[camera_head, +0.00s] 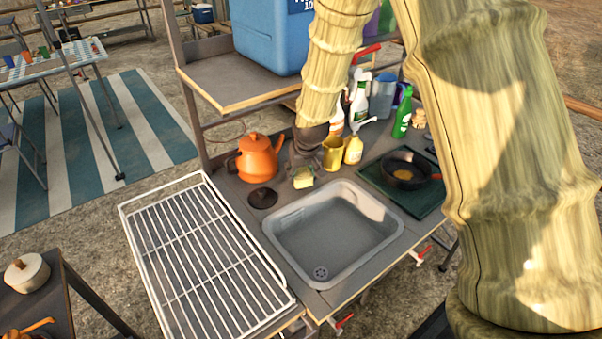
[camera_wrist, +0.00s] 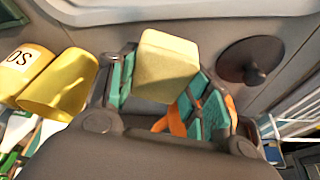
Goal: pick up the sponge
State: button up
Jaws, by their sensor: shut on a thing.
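The sponge, a pale yellow block, sits between the teal-padded fingers of my gripper (camera_wrist: 162,84) in the wrist view (camera_wrist: 168,62). The gripper is shut on it, and the sponge sticks out past the fingertips. I cannot tell whether the sponge touches the counter.
An orange kettle (camera_head: 258,158) and a black lid (camera_head: 262,197) stand left of the gripper. A yellow mug (camera_head: 333,152) and a yellow bottle (camera_head: 354,150) are close on its right. A white rack (camera_head: 124,213) lies left of the sink, and a pan (camera_head: 393,183) sits to its right.

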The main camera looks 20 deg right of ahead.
jog(key=s+a+r+b, duration=0.1)
jog(key=s+a+b, duration=0.1)
jog(key=s, duration=1.1)
jog(key=shift+a+r+b, duration=0.15)
jog(key=shift+a+b, duration=0.15)
jog(key=shift+a, duration=0.55)
jog(key=shift+o, duration=0.2)
